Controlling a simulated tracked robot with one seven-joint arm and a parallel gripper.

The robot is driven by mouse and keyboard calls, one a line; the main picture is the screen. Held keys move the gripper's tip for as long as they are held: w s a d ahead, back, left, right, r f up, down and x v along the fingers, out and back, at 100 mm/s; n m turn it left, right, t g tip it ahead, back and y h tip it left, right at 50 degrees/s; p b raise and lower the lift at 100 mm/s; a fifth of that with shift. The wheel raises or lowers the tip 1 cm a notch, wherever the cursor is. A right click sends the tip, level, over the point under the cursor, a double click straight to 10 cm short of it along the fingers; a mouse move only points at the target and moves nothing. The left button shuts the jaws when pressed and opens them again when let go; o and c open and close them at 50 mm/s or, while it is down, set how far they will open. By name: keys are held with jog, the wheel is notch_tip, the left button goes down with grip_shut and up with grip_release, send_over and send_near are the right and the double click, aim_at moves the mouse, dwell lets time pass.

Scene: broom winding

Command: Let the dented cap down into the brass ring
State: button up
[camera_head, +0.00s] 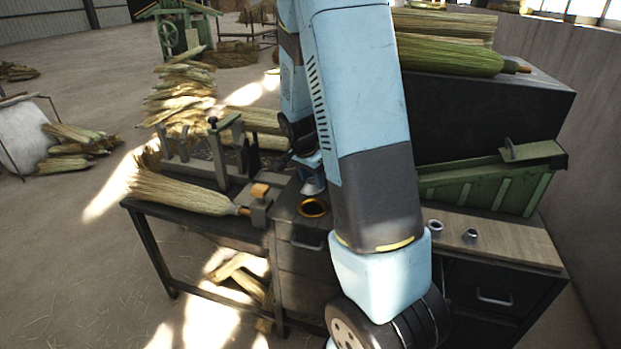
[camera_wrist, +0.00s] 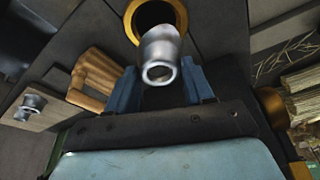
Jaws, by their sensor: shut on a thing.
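My gripper (camera_wrist: 160,80) is shut on a silver metal cap (camera_wrist: 160,50), with one blue finger on each side of it. The cap is a short hollow piece with a round opening facing the wrist camera; I cannot make out a dent. The brass ring (camera_wrist: 129,22) lies just past the cap in the wrist view, partly hidden by it. In the head view the brass ring (camera_head: 311,215) lies on the dark bench top. My gripper (camera_head: 311,175) is above and behind it there, partly covered by my arm. The cap appears apart from the ring.
Two other silver caps (camera_head: 435,228) (camera_head: 470,237) stand on a wooden board (camera_head: 515,246) at the right. A broom (camera_head: 180,192) lies on the bench at the left, near a clamp frame (camera_head: 225,150). A green metal box (camera_head: 490,185) stands behind the board.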

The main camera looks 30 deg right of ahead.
aim_at(312, 193)
jog(key=shift+f, duration=3.05)
jog(key=o, duration=1.1)
jog(key=shift+r, duration=0.15)
jog(key=shift+r, duration=3.9)
